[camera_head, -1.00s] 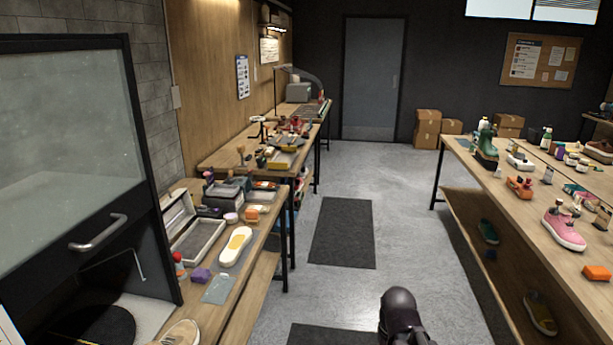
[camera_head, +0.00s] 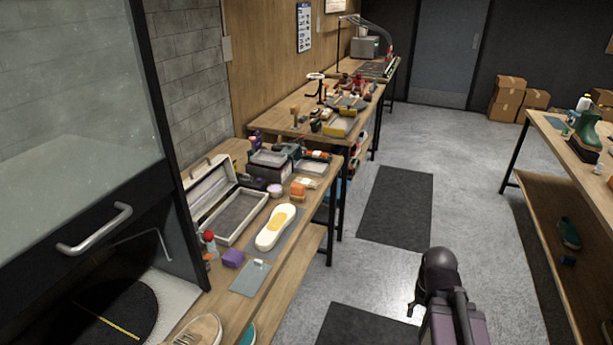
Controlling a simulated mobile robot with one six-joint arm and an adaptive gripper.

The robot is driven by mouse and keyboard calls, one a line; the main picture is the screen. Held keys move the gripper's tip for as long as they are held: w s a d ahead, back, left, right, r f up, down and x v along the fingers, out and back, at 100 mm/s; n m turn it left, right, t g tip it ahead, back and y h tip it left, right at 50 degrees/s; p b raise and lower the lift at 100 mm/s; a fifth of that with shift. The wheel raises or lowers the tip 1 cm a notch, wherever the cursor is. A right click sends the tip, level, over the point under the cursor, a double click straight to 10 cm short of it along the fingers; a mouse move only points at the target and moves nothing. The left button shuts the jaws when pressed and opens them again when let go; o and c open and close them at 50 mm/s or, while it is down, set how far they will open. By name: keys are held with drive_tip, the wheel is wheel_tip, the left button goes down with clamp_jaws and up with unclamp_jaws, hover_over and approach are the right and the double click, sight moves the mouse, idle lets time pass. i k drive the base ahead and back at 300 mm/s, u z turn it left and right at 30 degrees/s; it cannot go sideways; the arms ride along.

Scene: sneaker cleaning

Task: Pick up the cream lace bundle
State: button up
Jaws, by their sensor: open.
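I cannot clearly make out the cream lace bundle. A small pale item (camera_head: 306,183) lies on the left workbench (camera_head: 262,297), close to an orange block (camera_head: 297,190), but it is too small to identify. A dark rounded link of my own arm shows at the bottom, right of the middle, over the floor. My gripper itself is not in the picture.
The left bench holds an open grey case (camera_head: 240,215), a white sole with a yellow patch (camera_head: 275,227), a purple block (camera_head: 233,258) and a tan shoe (camera_head: 198,331). A glass-fronted cabinet (camera_head: 85,120) stands left. The aisle with dark mats (camera_head: 395,210) is clear.

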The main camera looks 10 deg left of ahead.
sight(309, 183)
drive_tip(key=u, duration=0.2)
drive_tip(key=i, duration=1.5)
drive_tip(key=u, duration=0.15)
